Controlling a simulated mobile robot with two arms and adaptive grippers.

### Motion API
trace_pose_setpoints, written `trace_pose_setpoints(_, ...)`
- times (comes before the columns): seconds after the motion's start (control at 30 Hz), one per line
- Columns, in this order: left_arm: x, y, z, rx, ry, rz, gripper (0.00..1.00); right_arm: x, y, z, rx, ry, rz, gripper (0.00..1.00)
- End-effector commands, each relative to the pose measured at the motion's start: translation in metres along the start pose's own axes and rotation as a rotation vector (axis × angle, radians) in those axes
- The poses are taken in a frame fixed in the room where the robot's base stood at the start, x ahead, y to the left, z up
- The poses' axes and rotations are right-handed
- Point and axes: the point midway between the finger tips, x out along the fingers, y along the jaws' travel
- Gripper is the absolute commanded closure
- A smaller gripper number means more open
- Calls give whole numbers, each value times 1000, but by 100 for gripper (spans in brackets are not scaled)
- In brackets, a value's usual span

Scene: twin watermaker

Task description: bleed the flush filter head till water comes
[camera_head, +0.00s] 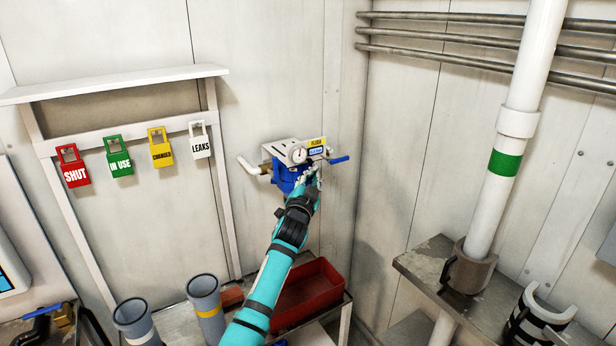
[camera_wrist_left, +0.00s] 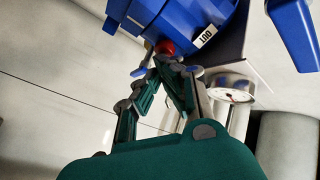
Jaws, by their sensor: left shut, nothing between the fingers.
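The flush filter head (camera_head: 286,178) is a blue body on the wall under a white bracket (camera_head: 285,150) with a yellow label. It fills the top of the left wrist view (camera_wrist_left: 190,22), with an "OUT" tag. A small red part (camera_wrist_left: 165,47) shows on its edge. My left gripper (camera_head: 312,178) is up against the head's right side and hides part of it. In the left wrist view its fingertips (camera_wrist_left: 168,62) are together, close to the red part; I cannot tell whether they touch. No water shows. My right gripper is out of view.
A round gauge (camera_head: 299,155) and a blue lever (camera_head: 339,160) sit close to the gripper. A red tray (camera_head: 310,298) stands below. Hanging tags (camera_head: 120,158) are on the left, grey cylinders (camera_head: 205,302) below, and a white pipe (camera_head: 497,190) on the right.

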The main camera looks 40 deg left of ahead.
Motion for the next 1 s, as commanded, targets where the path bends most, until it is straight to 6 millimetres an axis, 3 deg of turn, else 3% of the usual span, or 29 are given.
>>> trace_pose_setpoints(1.0, -13, 9, -8, 1, -1, 0, 100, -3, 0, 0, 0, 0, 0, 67)
